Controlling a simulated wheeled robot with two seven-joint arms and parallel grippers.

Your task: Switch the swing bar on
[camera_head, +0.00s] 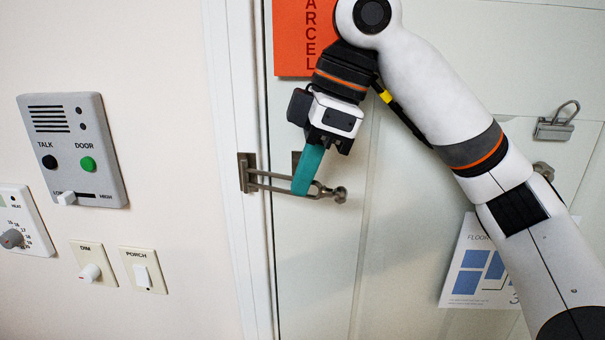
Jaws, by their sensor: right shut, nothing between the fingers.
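The swing bar (270,187) is a metal U-shaped loop at the door's left edge. My left gripper is out of view.
On the left wall are an intercom (72,150), a thermostat (22,222), a dimmer (93,264) and a porch switch (143,270).

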